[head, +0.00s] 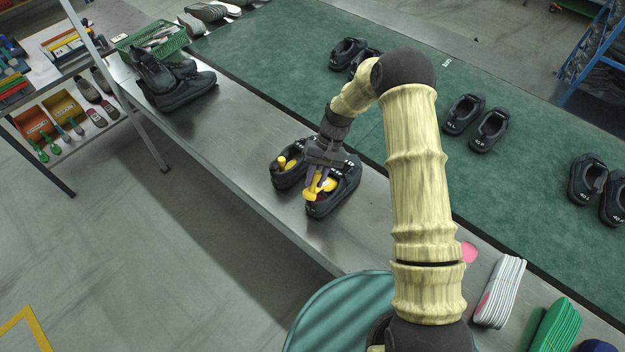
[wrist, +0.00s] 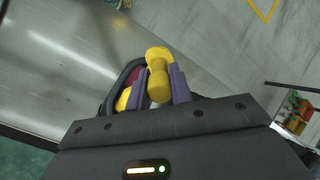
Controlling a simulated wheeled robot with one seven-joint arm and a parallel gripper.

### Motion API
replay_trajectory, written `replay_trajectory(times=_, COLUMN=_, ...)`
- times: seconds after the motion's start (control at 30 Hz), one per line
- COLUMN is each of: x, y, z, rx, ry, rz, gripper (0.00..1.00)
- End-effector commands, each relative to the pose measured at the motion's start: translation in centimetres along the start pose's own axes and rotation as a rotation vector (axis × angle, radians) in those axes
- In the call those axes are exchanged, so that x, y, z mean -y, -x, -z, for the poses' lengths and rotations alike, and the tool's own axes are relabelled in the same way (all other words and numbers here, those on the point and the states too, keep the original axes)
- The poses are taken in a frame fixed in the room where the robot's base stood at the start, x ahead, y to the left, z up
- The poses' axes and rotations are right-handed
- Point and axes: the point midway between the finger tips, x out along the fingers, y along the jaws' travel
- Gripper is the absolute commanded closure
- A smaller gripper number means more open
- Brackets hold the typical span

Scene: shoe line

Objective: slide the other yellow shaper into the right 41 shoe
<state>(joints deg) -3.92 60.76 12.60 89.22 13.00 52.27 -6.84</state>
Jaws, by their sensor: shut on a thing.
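A pair of black shoes stands on the steel bench. The left shoe of the pair (head: 283,180) has a yellow shaper (head: 291,164) in its opening. My gripper (head: 315,180) is over the right shoe (head: 346,197), shut on a yellow shaper (head: 309,195). In the wrist view the held shaper's knob end (wrist: 158,62) stands between the two purple fingers. Beside it, more yellow (wrist: 123,100) shows against the shoe's dark red inside; I cannot tell whether it is part of the same shaper. How deep the shaper sits is hidden. The size marks are too small to read.
More black shoe pairs stand on the green belt (head: 440,180) behind. Dark boots (head: 175,85) and a green basket (head: 155,38) are at the bench's far left. Striped insoles (head: 499,292) lie at the right. The bench left of the pair is clear.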

Motion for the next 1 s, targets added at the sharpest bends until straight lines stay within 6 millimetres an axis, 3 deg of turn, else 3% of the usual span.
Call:
replay_trajectory(times=0.53, x=-2.3, y=0.5, z=2.2, rx=-0.011, ry=-0.001, rz=-0.01, gripper=1.0)
replay_trajectory(times=1.0, x=-3.1, y=-1.6, z=3.1, rx=-0.102, ry=0.0, rz=-0.105, gripper=1.0)
